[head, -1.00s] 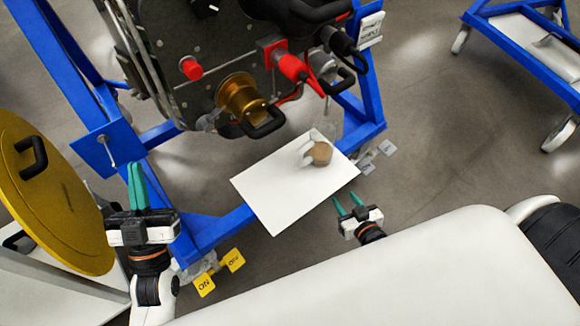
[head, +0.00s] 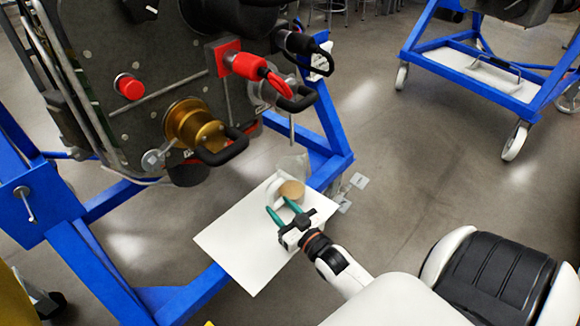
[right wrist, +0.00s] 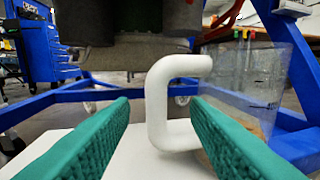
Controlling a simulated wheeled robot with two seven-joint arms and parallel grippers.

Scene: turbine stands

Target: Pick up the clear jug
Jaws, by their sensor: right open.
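The clear jug (head: 293,167) stands on a white board at the foot of the blue turbine stand, with a brown disc showing at its base. Its white handle (head: 273,188) faces my right gripper (head: 280,208). That gripper is open, its two green fingers pointing at the handle. In the right wrist view, the white handle (right wrist: 158,105) shows between the open green fingers (right wrist: 161,102), with a gap on either side. The jug's clear body (right wrist: 262,82), with measuring marks, is behind the right finger and partly hidden by it. My left gripper is out of view.
The white board (head: 235,245) lies across the blue stand frame (head: 95,262). The turbine, with a brass fitting (head: 190,125) and red connector (head: 245,66), overhangs close by the jug. Grey floor to the right is clear up to another blue wheeled stand (head: 470,70).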

